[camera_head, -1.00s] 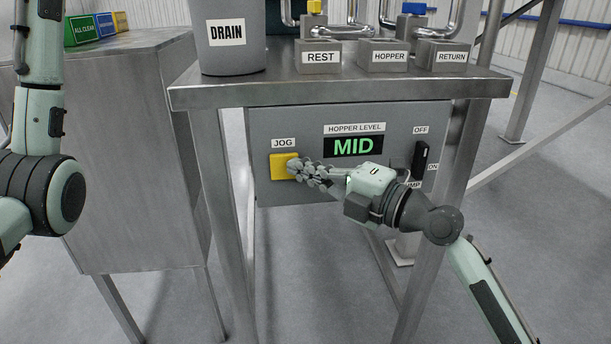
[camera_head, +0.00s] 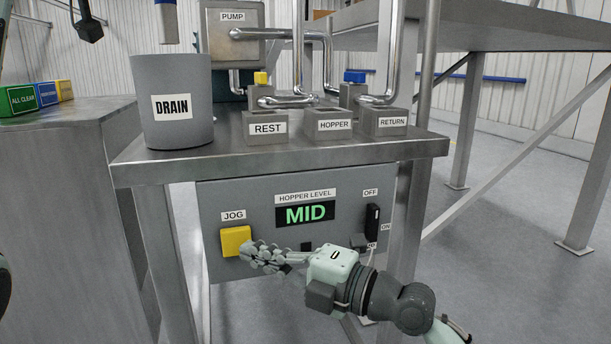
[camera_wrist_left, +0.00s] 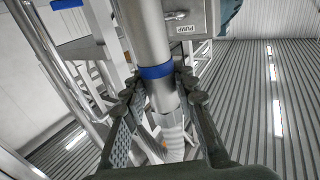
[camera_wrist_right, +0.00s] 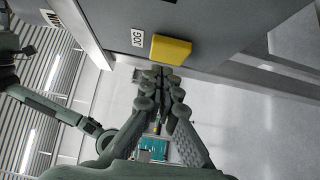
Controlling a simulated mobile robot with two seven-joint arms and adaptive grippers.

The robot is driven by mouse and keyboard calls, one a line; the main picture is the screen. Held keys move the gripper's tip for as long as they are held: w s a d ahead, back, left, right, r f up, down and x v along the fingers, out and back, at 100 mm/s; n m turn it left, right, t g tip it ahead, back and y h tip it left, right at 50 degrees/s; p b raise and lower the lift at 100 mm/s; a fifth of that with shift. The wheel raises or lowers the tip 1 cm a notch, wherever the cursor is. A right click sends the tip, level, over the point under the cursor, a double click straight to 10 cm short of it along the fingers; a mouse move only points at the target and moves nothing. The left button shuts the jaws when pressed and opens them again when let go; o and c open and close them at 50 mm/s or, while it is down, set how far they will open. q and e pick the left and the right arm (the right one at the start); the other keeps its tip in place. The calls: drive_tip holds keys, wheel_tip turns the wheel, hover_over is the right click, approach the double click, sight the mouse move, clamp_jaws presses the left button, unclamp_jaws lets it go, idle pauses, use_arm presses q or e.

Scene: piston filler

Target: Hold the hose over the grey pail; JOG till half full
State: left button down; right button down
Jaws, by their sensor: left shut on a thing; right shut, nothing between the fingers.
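The grey pail (camera_head: 170,118), labelled DRAIN, stands upright on the left end of the metal bench. The end of a metal tube (camera_head: 168,22), seemingly the hose nozzle, hangs above the pail, apart from its rim. In the left wrist view my left gripper (camera_wrist_left: 160,88) is shut on the hose (camera_wrist_left: 158,82), by its blue band. The pail's inside and fill level are hidden. My right gripper (camera_head: 250,252) is shut and empty, fingertips at the yellow JOG button (camera_head: 235,240). The button also shows in the right wrist view (camera_wrist_right: 170,50). I cannot tell whether the fingertips press it.
The hopper level display (camera_head: 306,214) reads MID. A black switch (camera_head: 373,222) sits between OFF and ON labels; its lower part is near my right wrist.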

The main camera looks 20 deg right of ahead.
use_arm(q)
drive_tip(key=shift+s+d+r, duration=0.15)
drive_tip(key=shift+s+r, duration=0.15)
use_arm(e)
drive_tip(key=v, duration=1)
drive_tip(key=shift+s, duration=0.4)
use_arm(q)
drive_tip(key=shift+r, duration=0.1)
use_arm(e)
drive_tip(key=shift+r, duration=0.25)
idle(0.4)
